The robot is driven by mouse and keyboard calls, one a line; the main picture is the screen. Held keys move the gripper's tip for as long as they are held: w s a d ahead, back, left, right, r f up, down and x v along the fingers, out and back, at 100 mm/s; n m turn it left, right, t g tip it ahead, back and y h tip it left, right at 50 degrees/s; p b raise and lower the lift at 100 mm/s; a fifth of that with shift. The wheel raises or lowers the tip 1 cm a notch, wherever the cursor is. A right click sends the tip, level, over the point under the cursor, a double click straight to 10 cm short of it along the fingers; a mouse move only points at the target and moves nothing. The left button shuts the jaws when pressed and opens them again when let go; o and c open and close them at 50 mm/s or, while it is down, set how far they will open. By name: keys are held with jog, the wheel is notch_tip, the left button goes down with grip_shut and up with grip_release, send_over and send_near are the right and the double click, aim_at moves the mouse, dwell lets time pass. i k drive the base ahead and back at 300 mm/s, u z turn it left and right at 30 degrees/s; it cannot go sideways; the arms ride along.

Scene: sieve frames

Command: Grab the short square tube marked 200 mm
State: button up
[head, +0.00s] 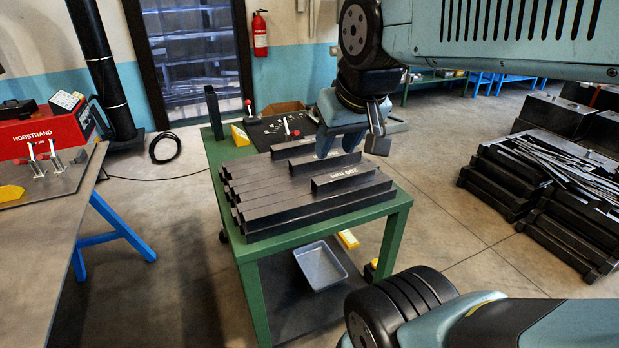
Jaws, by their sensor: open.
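The short dark square tube with white lettering on its side (343,179) lies on top of longer dark tubes on the green table. The lettering looks upside down and seems to read 200 mm. Two other short dark tubes lie behind it, a nearer one (308,166) and a farther one (291,150); I cannot read any marks on them. My gripper (338,151) is open and points down above the back of the stack, behind the lettered tube. It partly covers the two rear short tubes. I cannot tell its exact height above them.
Long tubes (262,213) fill the front of the green table (404,197). A dark upright post (213,112) and a red-knobbed clamp (251,112) stand at its back. A grey tray (320,266) sits on the lower shelf. Dark stacked stock (510,184) stands at right; floor between is clear.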

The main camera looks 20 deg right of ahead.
aim_at(323, 184)
jog(key=u, duration=0.25)
jog(key=i, duration=0.15)
jog(key=u, duration=2.65)
jog(key=k, duration=1.65)
jog(key=z, duration=0.6)
jog(key=i, duration=0.5)
jog(key=z, duration=0.55)
